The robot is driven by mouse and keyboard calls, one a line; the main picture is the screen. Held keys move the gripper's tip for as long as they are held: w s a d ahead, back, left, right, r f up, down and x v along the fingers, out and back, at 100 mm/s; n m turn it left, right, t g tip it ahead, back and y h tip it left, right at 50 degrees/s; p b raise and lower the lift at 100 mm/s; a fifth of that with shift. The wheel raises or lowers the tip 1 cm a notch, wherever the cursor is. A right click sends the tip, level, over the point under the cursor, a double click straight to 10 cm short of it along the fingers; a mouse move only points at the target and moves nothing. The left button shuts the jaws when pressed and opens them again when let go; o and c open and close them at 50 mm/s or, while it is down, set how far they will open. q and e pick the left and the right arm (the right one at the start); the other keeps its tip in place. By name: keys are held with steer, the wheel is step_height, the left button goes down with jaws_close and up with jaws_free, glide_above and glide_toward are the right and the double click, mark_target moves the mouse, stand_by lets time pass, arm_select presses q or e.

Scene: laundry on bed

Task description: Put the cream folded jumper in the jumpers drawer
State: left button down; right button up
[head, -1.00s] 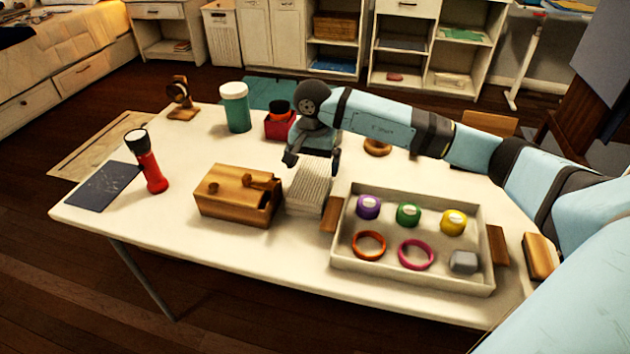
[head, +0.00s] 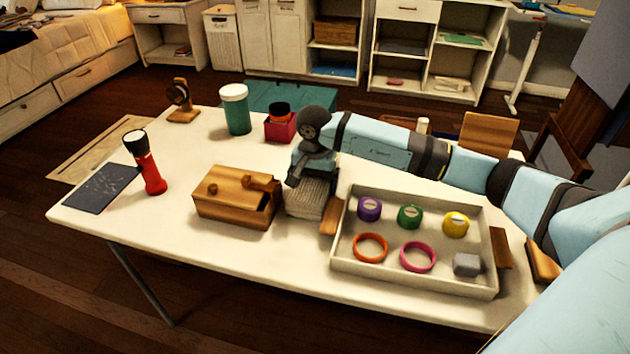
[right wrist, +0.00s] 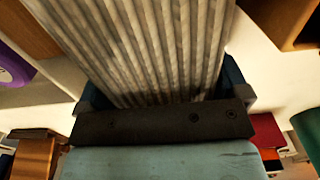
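The cream folded jumper (head: 305,205) is a ribbed, light block lying on the white table, between a wooden box and a shallow tray. My right gripper (head: 312,180) is down over its far part, pointing at the table. In the right wrist view the ribbed jumper (right wrist: 150,45) runs between the widely spaced fingers, which stand at the ends of the dark palm bar; the right gripper (right wrist: 165,95) looks open around it. Whether the fingers touch its sides is unclear. No drawer marked for jumpers can be made out. My left gripper is out of view.
The wooden box (head: 232,211) stands close left and the tray (head: 345,262) of rings and small items close right. A red flashlight (head: 147,165), green jar (head: 236,115) and red holder (head: 280,128) stand around. Shelves with drawers (head: 407,11) are across the floor.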

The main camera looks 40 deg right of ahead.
steer(key=shift+r, duration=0.6)
step_height(320, 180, up, 10)
steer(key=shift+r+p, duration=0.25)
steer(key=shift+p, duration=0.9)
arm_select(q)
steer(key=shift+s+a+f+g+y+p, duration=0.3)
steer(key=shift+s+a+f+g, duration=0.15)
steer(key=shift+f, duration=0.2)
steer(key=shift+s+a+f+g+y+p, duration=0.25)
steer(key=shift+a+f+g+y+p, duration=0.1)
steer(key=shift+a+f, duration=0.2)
arm_select(e)
step_height(320, 180, up, 8)
steer(key=shift+r, duration=0.15)
